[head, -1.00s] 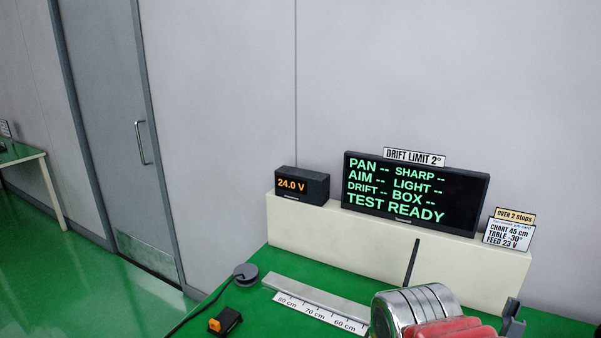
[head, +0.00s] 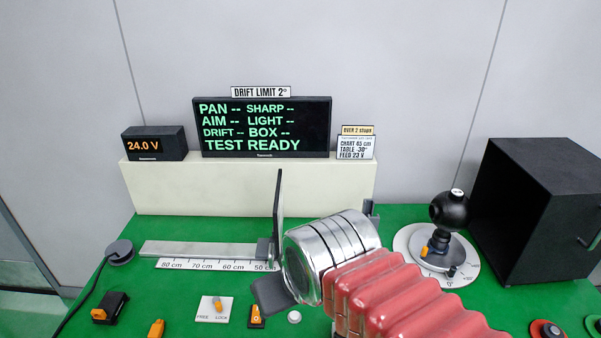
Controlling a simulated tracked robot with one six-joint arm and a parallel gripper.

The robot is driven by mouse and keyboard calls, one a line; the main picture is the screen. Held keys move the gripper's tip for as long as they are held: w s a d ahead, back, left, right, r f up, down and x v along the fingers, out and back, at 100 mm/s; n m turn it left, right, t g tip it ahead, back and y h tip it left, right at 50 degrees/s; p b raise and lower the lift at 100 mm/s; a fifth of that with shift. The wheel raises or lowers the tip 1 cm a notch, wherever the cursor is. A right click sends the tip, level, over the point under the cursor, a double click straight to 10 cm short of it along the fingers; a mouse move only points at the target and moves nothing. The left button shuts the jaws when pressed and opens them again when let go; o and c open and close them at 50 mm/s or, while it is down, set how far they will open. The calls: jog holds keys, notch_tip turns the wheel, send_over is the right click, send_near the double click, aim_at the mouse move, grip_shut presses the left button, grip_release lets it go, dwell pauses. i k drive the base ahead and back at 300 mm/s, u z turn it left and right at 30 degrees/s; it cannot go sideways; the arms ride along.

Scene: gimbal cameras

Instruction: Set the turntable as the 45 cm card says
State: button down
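The turntable (head: 405,240) is a white round plate with a scale on its rim, right of centre on the green bench. A black ball-shaped camera (head: 450,211) stands on it, with an orange lever (head: 424,252) at its base. The card (head: 355,148) reads CHART 45 cm, TABLE -30°, FEED 23 V. A thin dark upright panel (head: 278,215) stands at the rail's right end, near the 50 cm mark.
The screen (head: 265,128) shows TEST READY and dashes; the supply display (head: 153,144) shows 24.0 V. A black box (head: 540,210) stands right of the turntable. A FREE/LOCK switch (head: 214,309) and other controls line the front edge. The rail (head: 200,249) lies at left.

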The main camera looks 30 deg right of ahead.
aim_at(449, 262)
jog(key=z, duration=0.55)
jog(key=k, duration=1.35)
jog(key=z, duration=0.8)
jog(key=i, duration=1.15)
jog(key=z, duration=0.1)
